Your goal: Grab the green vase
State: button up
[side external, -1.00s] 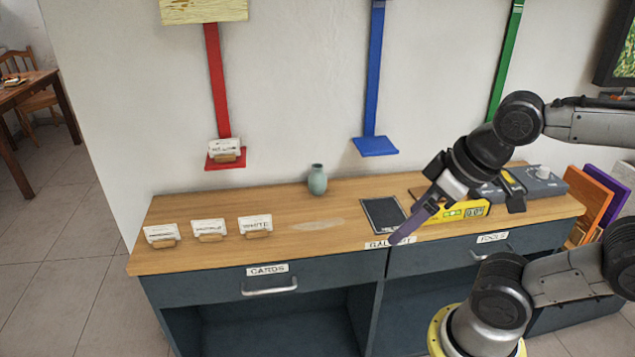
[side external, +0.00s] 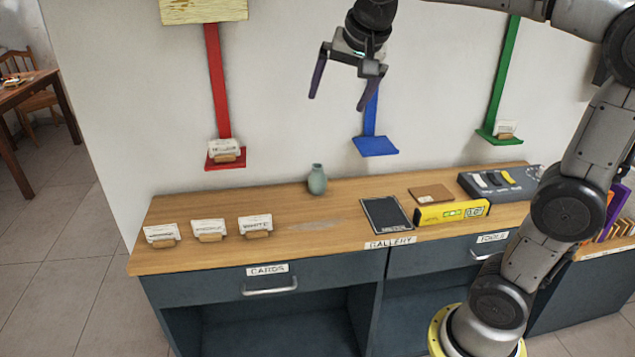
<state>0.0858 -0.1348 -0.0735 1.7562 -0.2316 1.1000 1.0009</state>
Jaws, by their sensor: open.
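The green vase (side external: 317,180) is small, grey-green and narrow-necked. It stands upright on the wooden counter (side external: 290,204), near its back edge by the wall. My gripper (side external: 337,103) is open and empty, with its two dark fingers spread and pointing down. It hangs well above the counter, higher than the vase in the picture, and is not touching it. The vase is fully in view.
Card holders (side external: 210,229) stand at the counter's left. A dark tablet-like panel (side external: 386,214), a yellow level (side external: 452,212), a brown block (side external: 431,193) and a grey toolbox (side external: 497,182) lie right. Red (side external: 226,162), blue (side external: 376,147) and green (side external: 499,138) wall shelves jut out behind.

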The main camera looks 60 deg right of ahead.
jog(key=w+d+f+m+g+h, duration=0.1)
jog(key=w+d+f+m, duration=0.1)
jog(key=w+d, duration=0.3)
jog(key=w+d+f+m, duration=0.2)
jog(key=w, duration=0.6)
jog(key=m+g, duration=0.2)
jog(key=g, duration=0.1)
send_over(317, 180)
jog(key=w+a, duration=0.2)
jog(key=a, duration=0.3)
notch_tip(317, 180, down, 17)
jog(key=shift+g, duration=0.7)
jog(key=x, duration=1.3)
jog(key=shift+s+d, duration=0.2)
jog(key=shift+s, duration=0.2)
jog(key=shift+h, duration=0.3)
jog(key=shift+x, duration=3.2)
jog(key=shift+a, duration=0.1)
jog(key=shift+c, duration=0.2)
jog(key=c, duration=1.4)
